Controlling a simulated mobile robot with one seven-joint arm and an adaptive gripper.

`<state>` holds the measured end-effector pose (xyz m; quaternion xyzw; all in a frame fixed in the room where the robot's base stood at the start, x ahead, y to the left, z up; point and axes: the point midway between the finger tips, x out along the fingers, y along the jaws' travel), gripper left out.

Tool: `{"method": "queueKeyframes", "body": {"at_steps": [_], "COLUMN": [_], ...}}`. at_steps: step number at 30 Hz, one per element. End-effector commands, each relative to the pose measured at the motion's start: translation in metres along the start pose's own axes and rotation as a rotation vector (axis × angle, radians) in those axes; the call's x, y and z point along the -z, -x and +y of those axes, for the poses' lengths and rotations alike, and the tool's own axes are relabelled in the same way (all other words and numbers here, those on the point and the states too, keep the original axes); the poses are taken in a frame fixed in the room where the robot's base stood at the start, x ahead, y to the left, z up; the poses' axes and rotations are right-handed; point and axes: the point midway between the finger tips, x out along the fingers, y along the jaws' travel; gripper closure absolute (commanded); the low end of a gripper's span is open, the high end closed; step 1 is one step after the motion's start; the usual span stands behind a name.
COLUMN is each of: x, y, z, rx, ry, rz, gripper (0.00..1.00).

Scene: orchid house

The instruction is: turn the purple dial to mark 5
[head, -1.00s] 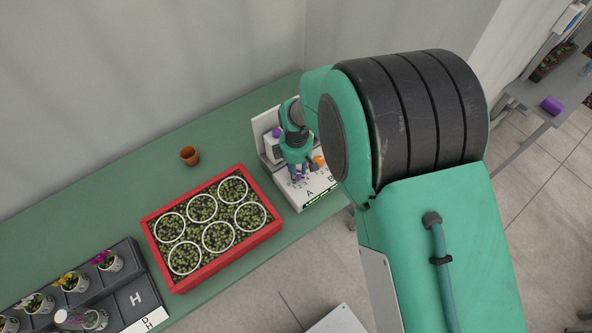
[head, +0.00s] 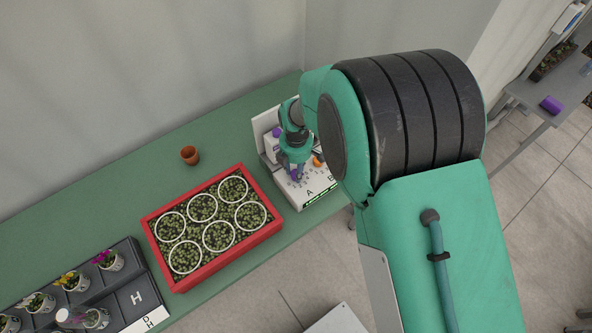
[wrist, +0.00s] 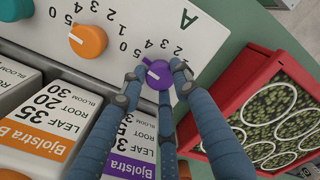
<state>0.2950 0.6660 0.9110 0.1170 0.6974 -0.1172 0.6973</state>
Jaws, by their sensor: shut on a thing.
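The purple dial (wrist: 158,75) is on the sloped white panel marked A, below an arc of printed numbers in the wrist view. In the head view my gripper (head: 293,170) is down at the white panel, and the dial is mostly hidden.
An orange dial (wrist: 88,41) sits left of the purple one. Labelled boxes (wrist: 60,115) stand close below the dials. A red tray (head: 277,225) of potting mix with white rings lies left of the panel, with a small terracotta pot (head: 190,156) behind it.

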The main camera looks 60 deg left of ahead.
Motion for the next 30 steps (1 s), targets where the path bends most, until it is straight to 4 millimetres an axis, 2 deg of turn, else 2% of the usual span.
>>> {"method": "queueKeyframes", "body": {"at_steps": [5,6,8,22,30], "x": [0.000,0.000,0.000,0.000,0.000], "y": [0.001,0.001,0.001,0.005,0.034], "z": [0.001,0.001,0.001,0.000,0.002], "rx": [-0.003,-0.003,-0.002,-0.001,-0.003], "ry": [0.000,0.000,0.000,-0.001,-0.001], "rz": [0.000,0.000,0.000,0.000,0.000], "gripper": [0.96,0.64,0.52,0.51,0.51]}}
